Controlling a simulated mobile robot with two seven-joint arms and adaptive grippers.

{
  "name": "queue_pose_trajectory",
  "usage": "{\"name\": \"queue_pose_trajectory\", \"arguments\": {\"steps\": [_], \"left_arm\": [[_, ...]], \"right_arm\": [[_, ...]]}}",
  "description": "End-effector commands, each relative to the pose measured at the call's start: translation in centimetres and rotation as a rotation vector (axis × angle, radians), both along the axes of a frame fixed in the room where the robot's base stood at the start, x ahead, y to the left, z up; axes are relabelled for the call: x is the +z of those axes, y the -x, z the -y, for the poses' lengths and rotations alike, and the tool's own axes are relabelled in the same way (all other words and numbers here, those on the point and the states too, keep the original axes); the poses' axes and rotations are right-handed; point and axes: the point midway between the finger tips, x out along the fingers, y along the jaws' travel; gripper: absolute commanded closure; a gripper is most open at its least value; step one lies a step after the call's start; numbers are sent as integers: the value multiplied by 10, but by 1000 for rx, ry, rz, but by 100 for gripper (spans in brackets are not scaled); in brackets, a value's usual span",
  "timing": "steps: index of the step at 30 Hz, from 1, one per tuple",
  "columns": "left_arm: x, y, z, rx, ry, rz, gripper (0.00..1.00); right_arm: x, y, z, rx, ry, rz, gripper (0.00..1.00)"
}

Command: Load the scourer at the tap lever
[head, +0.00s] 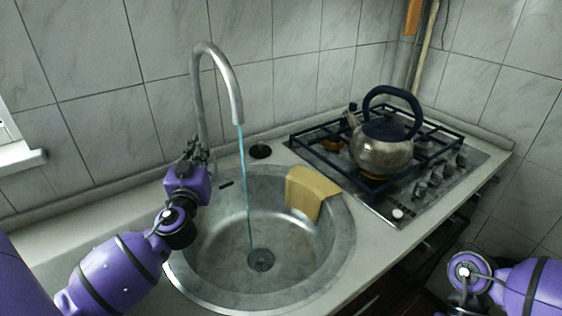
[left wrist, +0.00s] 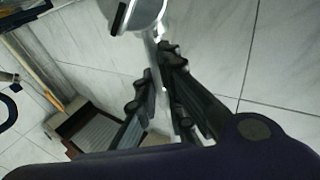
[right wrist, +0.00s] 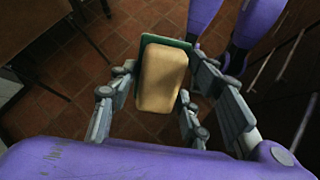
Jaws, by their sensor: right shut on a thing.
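The tap (head: 222,72) arches over the sink, with a thin blue stream of water (head: 245,185) falling to the drain. My left gripper (head: 193,150) is at the tap's base. In the left wrist view its fingers (left wrist: 160,82) lie close together with a pale strip between them; whether they grip it is unclear. The tap lever cannot be made out behind the fingers. My right gripper (right wrist: 153,98) is shut on the scourer (right wrist: 162,78), a yellow sponge block with a green side. It is held above the floor; the scourer does not show in the head view.
A yellow cloth (head: 312,190) hangs over the right rim of the round metal sink (head: 215,250). A kettle (head: 383,150) stands on the hob (head: 430,180) to the right. The tiled wall (head: 110,60) is close behind the tap.

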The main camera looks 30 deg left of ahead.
Motion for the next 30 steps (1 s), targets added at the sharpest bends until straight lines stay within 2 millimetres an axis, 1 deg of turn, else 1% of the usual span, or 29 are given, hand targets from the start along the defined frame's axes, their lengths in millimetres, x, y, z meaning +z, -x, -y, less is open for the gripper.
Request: {"name": "queue_pose_trajectory", "arguments": {"steps": [1, 3, 4, 11, 14, 17, 20, 24, 27, 30], "left_arm": [[0, 0, 0, -1, 0, 0, 84], [0, 0, 0, 0, 0, 0, 74], [0, 0, 0, 0, 0, 0, 73], [0, 0, 0, 0, 0, 0, 73], [3, 0, 0, 1, 0, 1, 73], [13, 0, 0, 1, 0, 3, 73], [31, 0, 0, -1, 0, 4, 73], [60, 0, 1, -2, 0, 6, 73], [78, 0, 0, -1, 0, 4, 73], [90, 0, 0, 1, 0, 2, 73]], "right_arm": [[0, 0, 0, 0, 0, 0, 76], [0, 0, 0, 0, 0, 0, 76], [0, 0, 0, 0, 0, 0, 76], [0, 0, 0, 0, 0, -1, 76], [0, 0, 0, 0, 0, -1, 76], [0, 0, 0, 0, 0, -1, 76], [0, 0, 0, 0, 0, -1, 76], [0, 0, 0, 0, 0, -1, 76], [0, 0, 0, 0, 0, -1, 76], [0, 0, 0, 0, 0, -1, 76]]}}
